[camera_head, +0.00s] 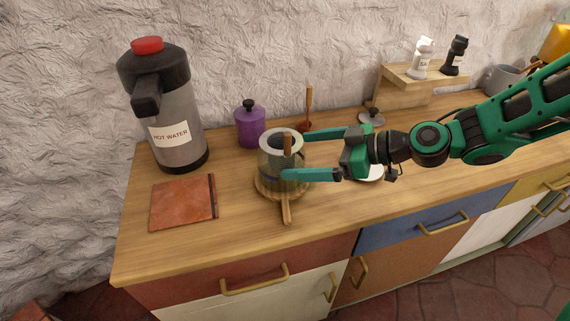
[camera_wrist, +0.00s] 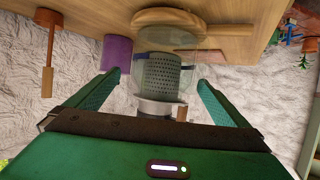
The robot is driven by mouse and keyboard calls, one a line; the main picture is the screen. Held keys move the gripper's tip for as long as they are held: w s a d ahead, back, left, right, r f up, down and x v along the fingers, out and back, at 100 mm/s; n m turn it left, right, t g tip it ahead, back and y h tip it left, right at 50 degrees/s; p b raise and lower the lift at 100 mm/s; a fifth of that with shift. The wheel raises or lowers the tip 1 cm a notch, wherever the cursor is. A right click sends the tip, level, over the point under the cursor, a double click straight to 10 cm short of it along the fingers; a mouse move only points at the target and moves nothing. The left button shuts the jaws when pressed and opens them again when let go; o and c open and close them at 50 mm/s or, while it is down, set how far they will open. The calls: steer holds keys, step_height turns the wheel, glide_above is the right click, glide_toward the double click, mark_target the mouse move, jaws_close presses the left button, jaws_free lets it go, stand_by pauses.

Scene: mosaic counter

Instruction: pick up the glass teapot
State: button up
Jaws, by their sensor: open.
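The glass teapot (camera_head: 270,167) is clear, with a pale rim, a perforated metal infuser inside and a small wooden piece at its rim. It stands upright on a round wooden trivet (camera_head: 262,192) whose handle points to the counter front. My green gripper (camera_head: 294,156) comes in from the right and is open. One finger reaches the far side of the teapot, the other crosses its near side. In the wrist view the teapot (camera_wrist: 157,72) appears upside down between the two fingertips (camera_wrist: 159,78). Whether either finger touches the glass, I cannot tell.
A hot water dispenser (camera_head: 174,110) stands at the left. A reddish-brown square board (camera_head: 183,202) lies in front of it. A purple lidded canister (camera_head: 249,127) is close behind the teapot. A wooden-handled tool (camera_head: 308,103) and a small shelf with shakers (camera_head: 405,88) are farther back.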

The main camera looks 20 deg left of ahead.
steer(key=shift+x, duration=2.95)
steer(key=shift+s+f, duration=0.15)
steer(key=shift+s, duration=0.05)
steer(key=c, duration=1.2)
